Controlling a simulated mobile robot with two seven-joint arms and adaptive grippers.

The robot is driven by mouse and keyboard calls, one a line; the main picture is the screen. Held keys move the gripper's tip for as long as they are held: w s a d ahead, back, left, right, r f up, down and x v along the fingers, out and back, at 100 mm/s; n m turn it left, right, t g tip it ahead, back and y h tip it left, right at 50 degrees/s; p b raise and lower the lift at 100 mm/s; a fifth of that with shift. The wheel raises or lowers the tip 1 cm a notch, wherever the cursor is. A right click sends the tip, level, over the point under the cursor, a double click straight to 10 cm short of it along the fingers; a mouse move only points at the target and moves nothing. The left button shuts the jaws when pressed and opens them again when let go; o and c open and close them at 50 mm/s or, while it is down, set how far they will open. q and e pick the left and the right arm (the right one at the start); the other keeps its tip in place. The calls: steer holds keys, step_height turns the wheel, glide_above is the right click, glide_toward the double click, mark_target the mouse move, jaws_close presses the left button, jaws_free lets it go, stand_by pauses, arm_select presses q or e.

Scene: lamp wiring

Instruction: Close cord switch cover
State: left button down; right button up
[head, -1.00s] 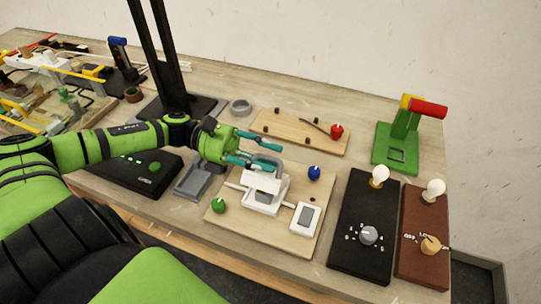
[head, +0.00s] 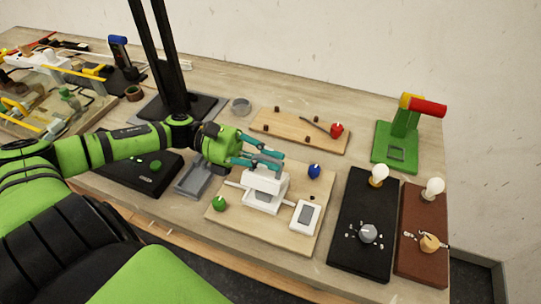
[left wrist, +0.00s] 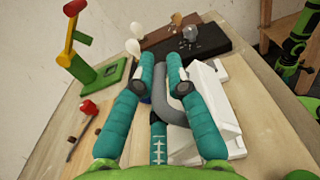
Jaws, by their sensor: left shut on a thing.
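The white cord switch (head: 262,203) is on a light wooden board (head: 225,225) near the table's front. Its white cover (head: 266,183) is raised above the switch body at the back; the exact angle is hard to tell. A grey loop handle (left wrist: 183,82) joins the white switch part (left wrist: 208,90) in the left wrist view. My left gripper (head: 278,159) is at the back of the switch, its teal fingers shut on the grey handle. In the left wrist view the gripper (left wrist: 160,82) has the handle between its fingers. The fingers hide most of the handle in the head view.
A green knob (head: 219,203), a blue knob (head: 314,171) and a white rocker switch (head: 305,216) share the board. Black (head: 350,240) and brown (head: 412,255) lamp boards with bulbs stand at right. A green stand (head: 395,150) and a pegged board (head: 290,127) are behind.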

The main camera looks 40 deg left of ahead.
mark_target(258, 178)
arm_select(q)
steer(key=shift+s+d+f+m, duration=0.15)
steer(key=shift+s+f+m, duration=0.15)
steer(key=shift+s+m, duration=0.6)
steer(key=shift+s+d+f+m, duration=0.1)
steer(key=shift+f+m, duration=0.3)
steer(key=shift+m, duration=0.5)
steer(key=s+f+m+b, duration=0.1)
steer(key=m+b, duration=0.1)
steer(key=shift+d+b, duration=0.1)
steer(key=shift+b, duration=0.2)
steer(key=shift+s+d+f+m+b, duration=0.1)
steer(key=shift+s+f+m+b, duration=0.25)
steer(key=shift+m+b, duration=0.65)
steer(key=c, duration=1.3)
jaws_free()
